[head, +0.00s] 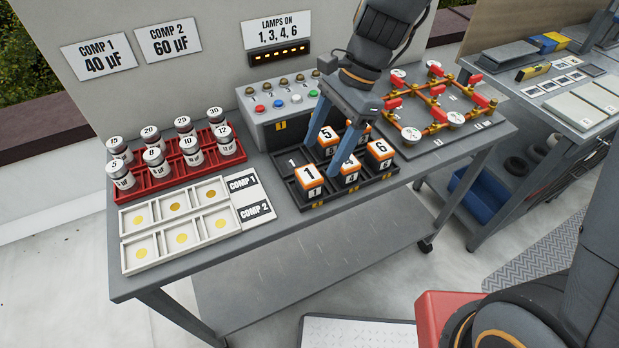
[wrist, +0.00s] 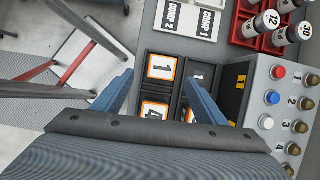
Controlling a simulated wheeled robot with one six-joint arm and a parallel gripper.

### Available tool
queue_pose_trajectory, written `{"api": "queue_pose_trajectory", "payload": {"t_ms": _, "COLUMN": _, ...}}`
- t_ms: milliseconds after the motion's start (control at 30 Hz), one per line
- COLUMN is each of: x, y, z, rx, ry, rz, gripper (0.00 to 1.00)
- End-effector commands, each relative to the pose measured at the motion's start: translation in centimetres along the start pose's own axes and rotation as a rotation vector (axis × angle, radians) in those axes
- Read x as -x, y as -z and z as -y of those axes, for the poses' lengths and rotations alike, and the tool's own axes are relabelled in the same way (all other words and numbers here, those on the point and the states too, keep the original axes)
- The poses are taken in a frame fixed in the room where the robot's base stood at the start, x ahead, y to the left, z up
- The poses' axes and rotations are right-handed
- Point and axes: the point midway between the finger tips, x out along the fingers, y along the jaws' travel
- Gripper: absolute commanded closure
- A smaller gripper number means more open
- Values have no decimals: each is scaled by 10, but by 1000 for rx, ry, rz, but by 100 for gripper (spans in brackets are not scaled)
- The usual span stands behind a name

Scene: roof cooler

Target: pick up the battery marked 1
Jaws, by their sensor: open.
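The battery marked 1 (head: 310,182) is an orange and black block with a white top. It sits upright in the near left compartment of a black tray (head: 291,163) on the bench. My gripper (head: 323,166) points down at the tray, open and empty. In the wrist view, battery 1 (wrist: 161,67) shows between the two blue fingertips (wrist: 158,77). I cannot tell how far the fingertips are above it. Battery 4 (head: 349,171) is right beside it. Battery 5 (head: 327,137) is behind, battery 6 (head: 379,151) at the right, and another is partly hidden by a finger.
A grey box with buttons and lamps (head: 280,110) stands behind the tray. A red rack of capacitors (head: 150,190) and a white compartment tray (head: 132,257) are to the left. A board with copper pipes and red valves (head: 440,135) is to the right. Tray compartment 1 (wrist: 197,73) is empty.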

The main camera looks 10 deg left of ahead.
Motion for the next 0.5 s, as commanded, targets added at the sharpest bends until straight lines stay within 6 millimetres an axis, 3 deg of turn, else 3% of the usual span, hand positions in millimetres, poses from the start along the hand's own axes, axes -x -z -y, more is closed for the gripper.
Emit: {"api": "queue_pose_trajectory", "payload": {"t_ms": 500, "x": -51, "y": -6, "z": 2, "rx": -24, "ry": -5, "rz": 11, "gripper": 34}}
